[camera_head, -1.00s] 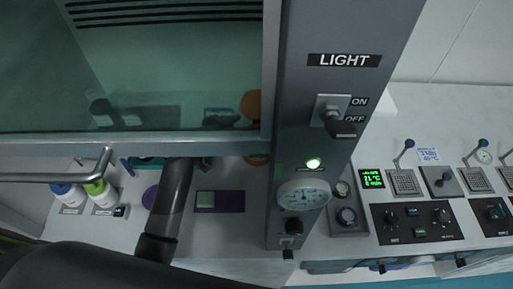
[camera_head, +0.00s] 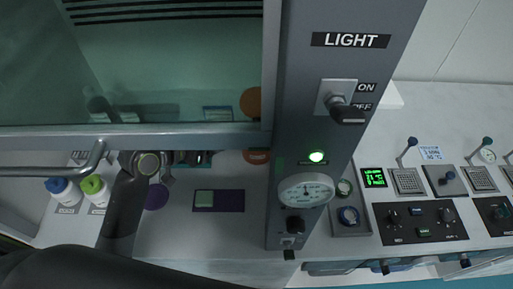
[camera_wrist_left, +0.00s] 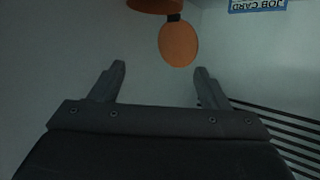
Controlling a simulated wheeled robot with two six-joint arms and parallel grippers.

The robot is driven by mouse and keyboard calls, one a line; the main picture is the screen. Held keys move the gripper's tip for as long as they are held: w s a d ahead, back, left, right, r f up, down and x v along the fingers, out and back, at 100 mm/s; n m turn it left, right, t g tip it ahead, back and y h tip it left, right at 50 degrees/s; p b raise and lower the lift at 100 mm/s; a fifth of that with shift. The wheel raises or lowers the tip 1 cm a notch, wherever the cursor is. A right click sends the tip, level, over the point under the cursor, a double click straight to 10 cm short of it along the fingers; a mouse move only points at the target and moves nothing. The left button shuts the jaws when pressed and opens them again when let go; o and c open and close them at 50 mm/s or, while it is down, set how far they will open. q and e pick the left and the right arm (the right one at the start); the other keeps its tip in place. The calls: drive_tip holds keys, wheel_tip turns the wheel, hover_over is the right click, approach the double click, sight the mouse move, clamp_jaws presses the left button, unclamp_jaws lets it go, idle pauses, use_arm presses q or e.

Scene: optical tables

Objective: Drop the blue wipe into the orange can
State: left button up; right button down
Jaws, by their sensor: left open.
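The orange can (camera_head: 257,157) stands under the lower edge of the glass sash, its front part showing in the head view. Its round orange lid (camera_head: 252,104) stands raised behind the glass. In the wrist view the lid (camera_wrist_left: 178,43) and part of the can (camera_wrist_left: 153,5) are at the top, ahead of my left gripper (camera_wrist_left: 160,68). That gripper is open, with nothing visible between its fingers. In the head view it is hard to make out beside my wrist. I cannot make out the blue wipe in either view. My right gripper is out of view.
The glass sash (camera_head: 170,75) and its bottom rail (camera_head: 200,137) hang over the work area. A grey post (camera_head: 330,75) with switch and gauge stands right of the can. Bottles with blue (camera_head: 57,185) and green (camera_head: 93,184) caps stand left.

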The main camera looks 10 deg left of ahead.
use_arm(q)
drive_tip(key=v, duration=0.7)
drive_tip(key=shift+b, duration=0.4)
drive_tip(key=shift+s, duration=0.1)
drive_tip(key=shift+a, duration=0.1)
